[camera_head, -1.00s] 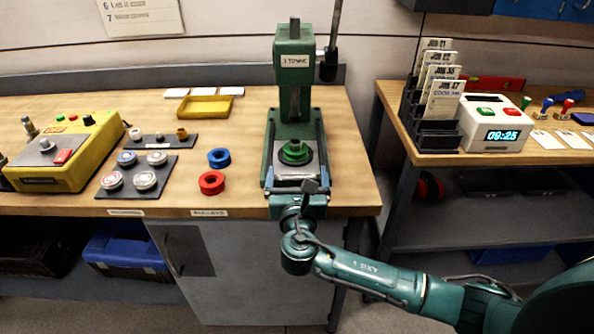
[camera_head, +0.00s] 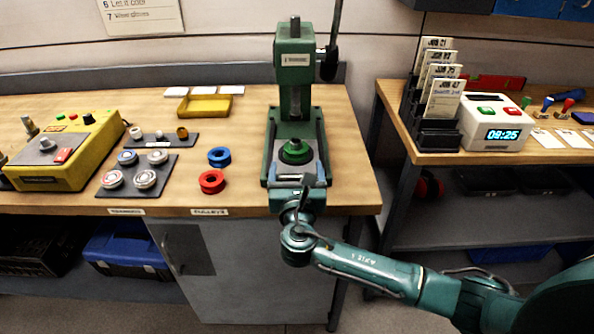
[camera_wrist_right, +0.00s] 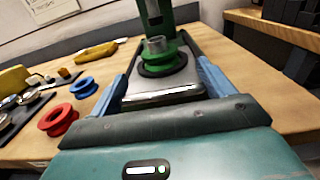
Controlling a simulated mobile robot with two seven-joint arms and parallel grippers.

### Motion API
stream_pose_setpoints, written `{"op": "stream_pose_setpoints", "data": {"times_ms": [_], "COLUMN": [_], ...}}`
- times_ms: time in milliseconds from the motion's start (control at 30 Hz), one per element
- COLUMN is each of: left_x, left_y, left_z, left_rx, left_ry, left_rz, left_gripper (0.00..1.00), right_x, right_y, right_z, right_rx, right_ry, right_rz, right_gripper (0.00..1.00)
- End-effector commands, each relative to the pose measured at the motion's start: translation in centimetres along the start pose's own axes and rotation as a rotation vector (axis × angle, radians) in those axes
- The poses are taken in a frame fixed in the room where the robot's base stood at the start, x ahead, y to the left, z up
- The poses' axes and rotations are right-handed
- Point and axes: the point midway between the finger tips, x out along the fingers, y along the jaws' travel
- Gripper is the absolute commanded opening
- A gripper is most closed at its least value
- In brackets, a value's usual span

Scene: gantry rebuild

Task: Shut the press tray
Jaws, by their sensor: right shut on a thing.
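The green press (camera_head: 293,65) stands upright on the wooden bench. Its tray (camera_wrist_right: 165,94) is a silver plate low at the front of the press, also seen in the head view. A green pulley (camera_head: 295,150) sits on a dark round pad over the tray, below the press column. My right gripper (camera_head: 297,180) is at the tray's front edge and shut on the tray. In the right wrist view its two blue fingers lie on either side of the plate; the exact contact is hidden. My left gripper is not in view.
A blue ring (camera_head: 219,157) and a red ring (camera_head: 212,181) lie left of the press. A dark board with round parts (camera_head: 140,172) and a yellow control box (camera_head: 65,155) are farther left. A second bench with a clock box (camera_head: 494,123) stands at the right, across a gap.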

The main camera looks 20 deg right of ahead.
Motion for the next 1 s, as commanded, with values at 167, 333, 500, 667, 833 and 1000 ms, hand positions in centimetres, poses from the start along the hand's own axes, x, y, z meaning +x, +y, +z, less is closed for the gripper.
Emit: {"op": "stream_pose_setpoints", "data": {"times_ms": [167,333,500,667,833,1000], "left_x": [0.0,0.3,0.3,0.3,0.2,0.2], "left_y": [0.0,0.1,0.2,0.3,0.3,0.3], "left_z": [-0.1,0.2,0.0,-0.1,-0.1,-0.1], "left_rx": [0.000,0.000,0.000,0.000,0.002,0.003], "left_ry": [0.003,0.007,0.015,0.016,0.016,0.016], "left_rz": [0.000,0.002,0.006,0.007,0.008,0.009], "left_gripper": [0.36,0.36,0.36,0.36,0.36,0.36], "right_x": [0.3,2.9,4.8,4.8,4.8,4.8], "right_y": [-0.3,-0.3,-0.3,-0.4,-0.4,-0.3], "right_z": [-0.1,-0.1,0.0,0.0,0.0,0.0], "right_rx": [-0.004,-0.005,-0.005,-0.005,-0.005,-0.003], "right_ry": [-0.001,-0.004,-0.003,-0.002,-0.002,-0.001], "right_rz": [-0.009,-0.012,-0.010,-0.010,-0.011,-0.008], "right_gripper": [0.40,0.40,0.40,0.40,0.86,0.92]}}
